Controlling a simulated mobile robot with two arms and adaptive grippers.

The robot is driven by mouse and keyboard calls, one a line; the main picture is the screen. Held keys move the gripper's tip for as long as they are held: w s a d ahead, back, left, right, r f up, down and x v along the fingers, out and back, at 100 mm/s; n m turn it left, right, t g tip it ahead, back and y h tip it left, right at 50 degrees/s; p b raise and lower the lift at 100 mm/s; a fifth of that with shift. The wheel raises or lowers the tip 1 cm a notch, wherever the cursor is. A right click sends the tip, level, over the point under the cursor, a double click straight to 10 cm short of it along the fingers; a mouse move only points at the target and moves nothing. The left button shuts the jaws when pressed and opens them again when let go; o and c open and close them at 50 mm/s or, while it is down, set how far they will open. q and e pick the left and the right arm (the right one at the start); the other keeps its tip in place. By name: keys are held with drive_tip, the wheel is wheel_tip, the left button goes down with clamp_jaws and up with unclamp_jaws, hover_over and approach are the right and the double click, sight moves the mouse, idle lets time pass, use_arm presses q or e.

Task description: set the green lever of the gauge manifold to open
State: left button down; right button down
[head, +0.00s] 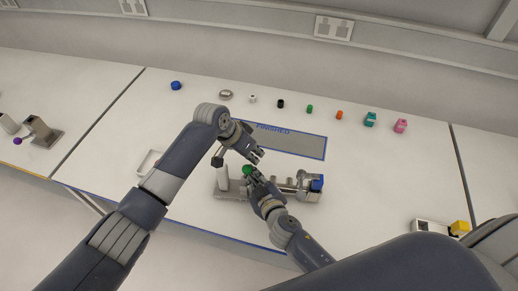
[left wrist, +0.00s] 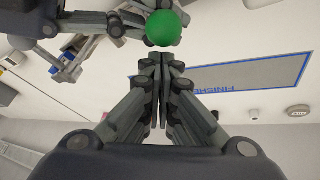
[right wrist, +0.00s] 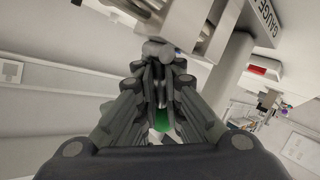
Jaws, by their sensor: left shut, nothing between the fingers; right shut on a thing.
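The gauge manifold (head: 231,190) is a grey metal assembly on the bench. Its green lever (head: 247,170) ends in a round green ball, which also shows in the left wrist view (left wrist: 164,28). My right gripper (head: 254,178) is shut on the green lever beside that ball. In the right wrist view a bit of green (right wrist: 162,121) shows between the fingers, and the exact contact is hidden. My left gripper (head: 260,156) is shut and empty, just behind the ball and apart from it. The lever's angle is hard to tell.
A blue-topped part (head: 317,183) is at the manifold's right end. The blue-edged FINISHED mat (head: 300,143) lies behind, bare where visible. Small coloured parts, including a teal one (head: 370,119) and a pink one (head: 401,125), line the back. A yellow-topped item (head: 460,228) is at right.

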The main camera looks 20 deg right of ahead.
use_arm(q)
drive_tip(key=shift+s+a, duration=0.2)
drive_tip(key=shift+a, duration=0.05)
use_arm(e)
drive_tip(key=shift+w+r, duration=0.1)
drive_tip(key=shift+r, duration=0.1)
use_arm(q)
drive_tip(key=shift+s+a+f+h, duration=0.1)
drive_tip(key=shift+a+f+h, duration=0.05)
drive_tip(key=shift+a, duration=0.25)
drive_tip(key=shift+a+f+h, duration=0.1)
drive_tip(key=shift+a+h, duration=0.05)
drive_tip(key=shift+a, duration=0.2)
use_arm(e)
drive_tip(key=c, duration=1.7)
unclamp_jaws()
drive_tip(key=shift+d, duration=0.15)
use_arm(q)
drive_tip(key=shift+d, duration=0.1)
